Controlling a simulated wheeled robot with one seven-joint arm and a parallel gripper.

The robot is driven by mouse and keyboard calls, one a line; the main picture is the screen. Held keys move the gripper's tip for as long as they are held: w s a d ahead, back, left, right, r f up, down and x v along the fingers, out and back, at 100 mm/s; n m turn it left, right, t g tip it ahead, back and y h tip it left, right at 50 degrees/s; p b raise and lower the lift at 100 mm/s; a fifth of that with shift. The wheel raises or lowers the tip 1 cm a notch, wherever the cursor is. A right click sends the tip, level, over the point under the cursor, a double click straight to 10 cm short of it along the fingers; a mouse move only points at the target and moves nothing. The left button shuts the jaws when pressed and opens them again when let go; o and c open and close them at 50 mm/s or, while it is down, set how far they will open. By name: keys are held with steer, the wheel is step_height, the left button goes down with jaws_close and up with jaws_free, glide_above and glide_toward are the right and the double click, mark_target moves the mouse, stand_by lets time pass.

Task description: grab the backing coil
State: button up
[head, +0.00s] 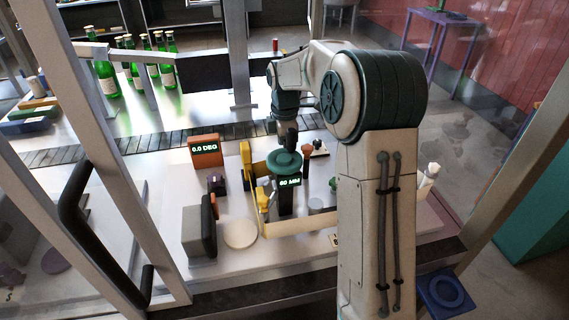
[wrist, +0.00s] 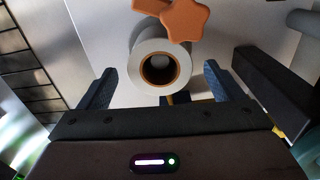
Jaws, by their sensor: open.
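A pale grey ring-shaped roll with an orange-brown core, which looks like the backing coil (wrist: 138,62), lies below my gripper (wrist: 157,84) in the wrist view. I look down into its dark centre hole. My gripper's two blue-grey fingers are apart, one at the lower left and one at the lower right of the roll, with nothing held between them. I cannot tell how far the fingertips are above it. In the head view, my gripper (head: 287,138) hangs over the bench behind a green round-topped device; I cannot make out the coil there.
An orange star-shaped knob (wrist: 186,18) overlaps the roll's upper edge in the wrist view. A dark bar (wrist: 272,92) lies to the right. In the head view, a green-topped device (head: 284,161) reading 60 MM and an orange display block (head: 205,151) stand close by. Green bottles (head: 105,77) stand far left.

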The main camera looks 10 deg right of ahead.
step_height(320, 180, down, 5)
steer(key=shift+r+p, duration=0.1)
steer(key=shift+p, duration=0.45)
steer(key=c, duration=1.1)
steer(key=shift+r, duration=0.1)
